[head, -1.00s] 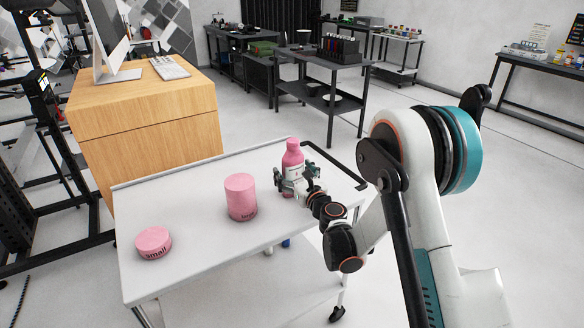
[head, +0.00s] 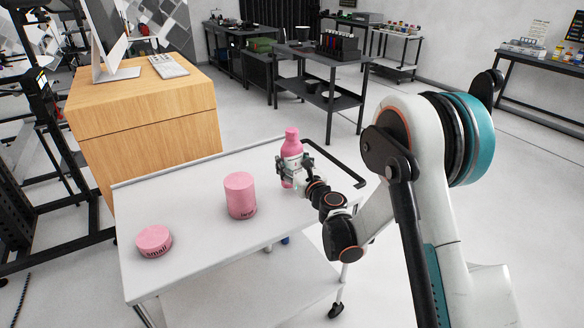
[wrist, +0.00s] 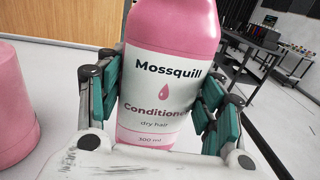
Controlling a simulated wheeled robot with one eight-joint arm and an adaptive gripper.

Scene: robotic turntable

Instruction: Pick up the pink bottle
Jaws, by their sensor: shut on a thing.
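The pink bottle (head: 292,145) is upright near the far right part of the white cart top, with a white label. In the wrist view the bottle (wrist: 165,65) fills the middle, and its label reads "Mossquill Conditioner". My gripper (head: 291,168) is shut on the bottle, around its body. In the wrist view the gripper's teal finger pads (wrist: 165,105) press on both sides of it. The bottle's base is hidden by my gripper in the head view, so I cannot tell for sure whether it touches the cart.
A pink cylinder (head: 240,196) stands left of the bottle on the white cart (head: 190,205). A short pink disc marked "small" (head: 154,241) lies further left. A black handle (head: 345,170) borders the cart's right end. A wooden desk (head: 145,120) stands behind.

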